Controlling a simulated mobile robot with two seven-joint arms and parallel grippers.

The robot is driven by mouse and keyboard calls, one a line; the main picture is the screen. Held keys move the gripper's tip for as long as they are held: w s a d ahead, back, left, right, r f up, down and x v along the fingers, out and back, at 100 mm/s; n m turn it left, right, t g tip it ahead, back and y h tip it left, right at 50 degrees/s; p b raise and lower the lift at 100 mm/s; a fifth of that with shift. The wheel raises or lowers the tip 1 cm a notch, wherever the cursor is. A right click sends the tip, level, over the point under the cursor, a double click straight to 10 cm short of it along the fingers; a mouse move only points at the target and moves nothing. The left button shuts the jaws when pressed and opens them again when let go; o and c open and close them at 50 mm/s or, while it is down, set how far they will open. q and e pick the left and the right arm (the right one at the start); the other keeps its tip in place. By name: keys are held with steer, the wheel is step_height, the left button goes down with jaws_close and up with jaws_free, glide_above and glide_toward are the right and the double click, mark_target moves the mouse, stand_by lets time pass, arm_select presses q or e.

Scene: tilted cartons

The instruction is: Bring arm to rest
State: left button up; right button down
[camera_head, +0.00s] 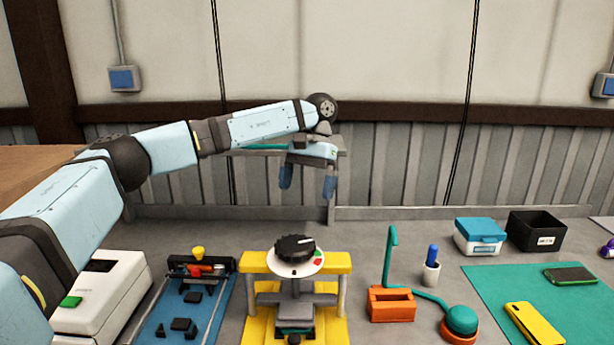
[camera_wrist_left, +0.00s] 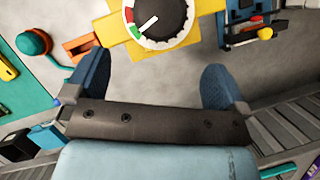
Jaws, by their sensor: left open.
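My left arm (camera_head: 180,145) comes in from the left in the head view and stretches out over the back of the bench. My left gripper (camera_head: 307,185) points down at its end, with its two blue fingers apart and nothing between them. It hangs above and behind the yellow stand with the black dial (camera_head: 295,247). In the left wrist view the open fingers (camera_wrist_left: 150,85) show with bare grey bench between them, and the dial (camera_wrist_left: 160,18) lies beyond them. My right gripper is not in view.
A white device (camera_head: 100,295) and a blue board (camera_head: 185,310) stand at the left. An orange block (camera_head: 391,304), a teal dome (camera_head: 461,320), a blue-lidded box (camera_head: 480,236) and a black bin (camera_head: 536,231) are at the right. A teal mat (camera_head: 490,285) holds two phones. A shelf (camera_head: 342,170) stands behind the gripper.

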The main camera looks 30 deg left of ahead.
arm_select(q)
steer(key=shift+w+r, duration=0.2)
steer(key=shift+r, duration=0.25)
